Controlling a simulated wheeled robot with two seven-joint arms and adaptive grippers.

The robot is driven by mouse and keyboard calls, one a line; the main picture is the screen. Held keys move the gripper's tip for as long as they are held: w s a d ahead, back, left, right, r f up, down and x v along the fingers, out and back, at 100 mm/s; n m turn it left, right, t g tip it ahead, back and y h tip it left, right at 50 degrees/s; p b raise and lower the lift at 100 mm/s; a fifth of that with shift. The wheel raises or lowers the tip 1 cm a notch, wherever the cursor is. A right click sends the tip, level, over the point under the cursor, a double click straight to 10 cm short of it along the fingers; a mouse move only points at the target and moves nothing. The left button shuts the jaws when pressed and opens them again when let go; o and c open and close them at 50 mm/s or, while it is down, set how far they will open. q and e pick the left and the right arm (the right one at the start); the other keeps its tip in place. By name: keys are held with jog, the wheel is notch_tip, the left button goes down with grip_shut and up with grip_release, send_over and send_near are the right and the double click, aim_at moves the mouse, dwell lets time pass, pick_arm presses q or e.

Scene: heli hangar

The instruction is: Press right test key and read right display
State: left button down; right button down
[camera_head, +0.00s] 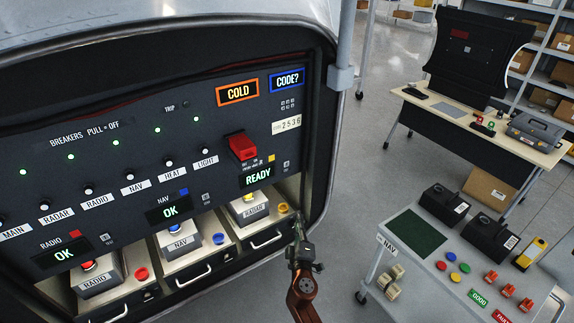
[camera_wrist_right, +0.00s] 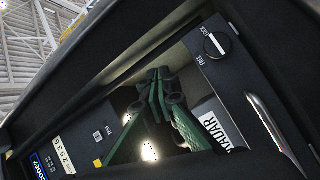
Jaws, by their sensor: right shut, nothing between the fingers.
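In the right wrist view, a small pale key (camera_wrist_right: 98,136) shows near the yellow square, left of the fingers. My right gripper (camera_head: 298,225) is shut and empty, just right of the RADAR bay and lower than the test key, apart from it. Its closed green fingers also show in the right wrist view (camera_wrist_right: 158,78). My left gripper is out of view.
Below the panel are the RADIO, NAV and RADAR units in drawers with handles (camera_head: 267,241). A red switch cover (camera_head: 242,147) juts out above the right display. The OK displays are further left. A cart (camera_head: 440,270) and a workbench (camera_head: 520,150) stand at right; floor lies between.

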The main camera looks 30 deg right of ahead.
aim_at(286, 164)
jog(key=s+r+t+h, duration=0.1)
jog(key=s+r+h, duration=0.1)
jog(key=r, duration=0.8)
jog(key=s+r+t+h, duration=0.1)
jog(key=s+r+h, duration=0.1)
jog(key=r, duration=0.8)
jog(key=shift+s+a+m+t+h, duration=0.15)
jog(key=shift+s+m+t+h, duration=0.15)
jog(key=shift+s, duration=0.1)
jog(key=w+b, duration=0.1)
jog(key=w, duration=0.8)
jog(key=shift+a, duration=0.35)
jog(key=shift+w+f+b, duration=0.1)
jog(key=shift+w+b, duration=0.1)
jog(key=shift+b, duration=0.2)
jog(key=shift+w, duration=0.15)
